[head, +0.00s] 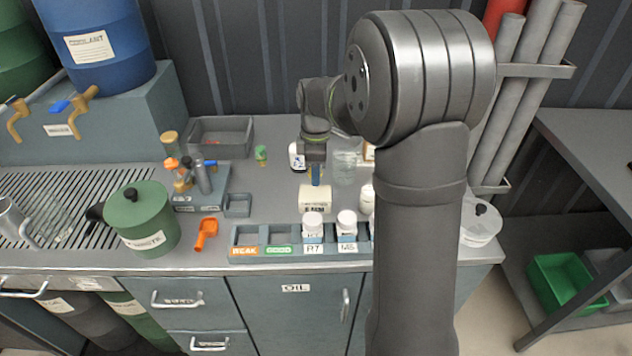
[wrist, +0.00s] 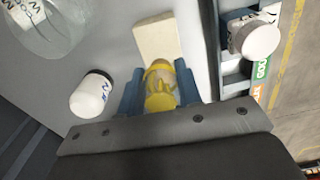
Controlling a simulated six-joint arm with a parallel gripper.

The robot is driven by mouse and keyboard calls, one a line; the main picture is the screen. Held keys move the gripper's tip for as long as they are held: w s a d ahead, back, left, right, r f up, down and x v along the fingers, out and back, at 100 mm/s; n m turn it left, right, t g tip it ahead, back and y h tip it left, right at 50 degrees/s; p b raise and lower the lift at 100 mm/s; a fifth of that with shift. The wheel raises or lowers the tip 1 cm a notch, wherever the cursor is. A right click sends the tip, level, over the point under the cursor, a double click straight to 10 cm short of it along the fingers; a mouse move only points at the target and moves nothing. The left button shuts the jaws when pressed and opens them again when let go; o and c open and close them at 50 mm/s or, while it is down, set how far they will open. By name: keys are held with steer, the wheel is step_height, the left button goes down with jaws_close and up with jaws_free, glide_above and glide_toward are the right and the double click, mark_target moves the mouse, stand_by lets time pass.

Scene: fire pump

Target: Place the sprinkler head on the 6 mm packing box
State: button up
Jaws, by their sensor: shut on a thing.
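My gripper (head: 316,176) points down just above the far side of the cream packing box (head: 314,200) in the head view. Its blue fingers (wrist: 160,90) are shut on the yellow, brass-like sprinkler head (wrist: 159,84). In the head view, the sprinkler head is mostly hidden between the fingers. The box stands on the grey bench behind the rack and has dark print on its front, too small to read surely. In the wrist view the pale box top (wrist: 157,38) lies just beyond the sprinkler head, which overlaps its near end. I cannot tell whether they touch.
A blue-grey rack (head: 270,252) with white-lidded jars runs along the bench front. A white-capped bottle (wrist: 92,92) and a clear jar (wrist: 48,25) stand close to my gripper. A green pot (head: 142,220) and an orange scoop-like item (head: 206,232) are at left.

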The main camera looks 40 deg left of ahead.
steer(key=shift+f, duration=2)
steer(key=shift+f, duration=0.1)
steer(key=o, duration=1)
step_height(320, 180, up, 12)
steer(key=shift+r, duration=0.15)
step_height(320, 180, down, 12)
steer(key=shift+f, duration=0.1)
steer(key=shift+r, duration=1.75)
